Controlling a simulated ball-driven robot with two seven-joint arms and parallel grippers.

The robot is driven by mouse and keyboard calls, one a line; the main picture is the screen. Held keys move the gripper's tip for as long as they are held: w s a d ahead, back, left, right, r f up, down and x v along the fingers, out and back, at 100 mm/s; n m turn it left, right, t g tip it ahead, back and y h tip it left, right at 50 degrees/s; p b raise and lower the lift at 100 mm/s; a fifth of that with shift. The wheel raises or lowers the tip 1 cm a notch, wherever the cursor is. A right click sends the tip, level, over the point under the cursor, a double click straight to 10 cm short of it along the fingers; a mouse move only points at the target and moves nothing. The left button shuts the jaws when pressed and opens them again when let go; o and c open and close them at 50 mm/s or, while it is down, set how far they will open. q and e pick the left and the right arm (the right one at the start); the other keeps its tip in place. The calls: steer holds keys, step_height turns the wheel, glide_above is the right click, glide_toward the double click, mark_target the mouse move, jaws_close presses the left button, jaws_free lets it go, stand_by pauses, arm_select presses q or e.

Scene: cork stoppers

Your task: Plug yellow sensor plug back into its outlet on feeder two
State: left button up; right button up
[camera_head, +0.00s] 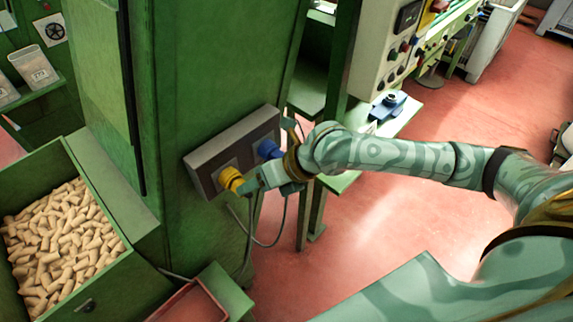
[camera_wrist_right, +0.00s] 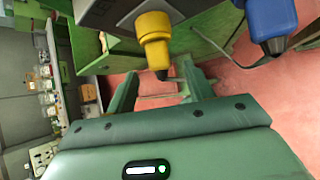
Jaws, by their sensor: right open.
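The yellow sensor plug (camera_head: 231,180) sits against the left end of a grey outlet box (camera_head: 208,158) on the green machine. It also shows in the right wrist view (camera_wrist_right: 154,38), where its wide end meets the box underside in the picture. I cannot tell how deep it sits. A blue plug (camera_head: 269,149) is on the same box to the right, also in the wrist view (camera_wrist_right: 270,18). My right gripper (camera_head: 248,184) is open at the yellow plug's outer end. In the wrist view its two fingers (camera_wrist_right: 160,82) point towards the plug, with a gap between them. My left gripper is not in view.
Dark cables (camera_head: 249,232) hang below the box. A green bin of cork stoppers (camera_head: 65,240) stands at the left, and a red tray (camera_head: 190,303) is low at the front. A control panel (camera_head: 385,50) is behind my right arm. Red floor is open at the right.

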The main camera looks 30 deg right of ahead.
steer(key=p+v, duration=0.1)
steer(key=v, duration=1.2)
steer(key=shift+s+d+r, duration=0.1)
